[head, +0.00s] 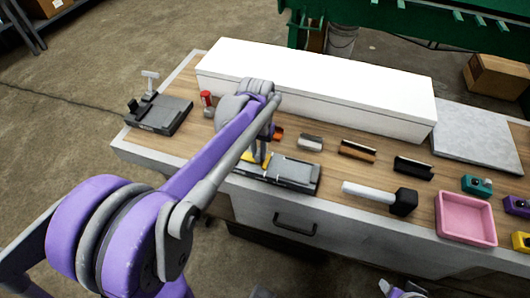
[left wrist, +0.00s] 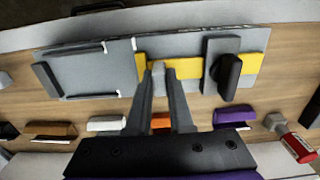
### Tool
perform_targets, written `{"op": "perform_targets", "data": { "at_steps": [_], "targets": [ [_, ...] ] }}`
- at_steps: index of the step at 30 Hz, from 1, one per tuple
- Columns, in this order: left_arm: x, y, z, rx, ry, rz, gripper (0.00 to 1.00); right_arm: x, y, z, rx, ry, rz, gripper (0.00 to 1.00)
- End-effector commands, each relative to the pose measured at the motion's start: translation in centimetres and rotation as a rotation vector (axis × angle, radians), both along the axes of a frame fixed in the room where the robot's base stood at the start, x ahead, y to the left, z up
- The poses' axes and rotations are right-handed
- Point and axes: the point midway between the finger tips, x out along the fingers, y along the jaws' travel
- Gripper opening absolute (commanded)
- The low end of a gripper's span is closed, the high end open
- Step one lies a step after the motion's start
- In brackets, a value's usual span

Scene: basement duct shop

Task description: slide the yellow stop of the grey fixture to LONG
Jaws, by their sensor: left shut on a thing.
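The grey fixture (head: 296,174) lies at the front edge of the workbench, and it fills the upper middle of the left wrist view (left wrist: 90,70). Its yellow stop (left wrist: 142,66) shows there by my fingertips, with a yellow strip running right beneath a black knob (left wrist: 227,75). In the head view yellow parts show beside my fingers. My left gripper (head: 262,155) reaches down onto the fixture. In the left wrist view its fingers (left wrist: 158,70) are close together, shut on the yellow stop. No LONG mark can be read.
A second grey fixture (head: 162,114) stands at the bench's left end. A long white box (head: 320,85) lies behind. Several small profiles, a mallet (head: 380,196) and a pink tray (head: 466,219) are to the right. A red-topped item (head: 206,98) stands behind my arm.

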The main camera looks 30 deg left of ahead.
Motion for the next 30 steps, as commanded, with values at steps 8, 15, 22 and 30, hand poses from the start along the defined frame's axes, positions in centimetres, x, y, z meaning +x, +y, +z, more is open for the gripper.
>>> {"op": "perform_targets", "data": {
  "at_steps": [8, 15, 22, 30],
  "targets": [
    [0.0, 0.3, 0.1, 0.008, 0.001, 0.003, 0.43, 0.0, 0.0, 0.0, 0.000, 0.000, 0.000, 0.50],
    [0.0, 0.2, 0.0, 0.005, 0.000, 0.002, 0.50, 0.0, 0.0, 0.0, 0.000, 0.000, 0.000, 0.50],
    [0.0, 0.2, 1.2, 0.005, 0.000, 0.002, 0.50, 0.0, 0.0, 0.2, 0.000, -0.001, 0.000, 0.50],
    [0.0, 0.2, 6.5, 0.005, 0.000, 0.002, 0.50, 0.2, 0.0, 0.7, 0.000, -0.003, 0.000, 0.50]
  ]
}}
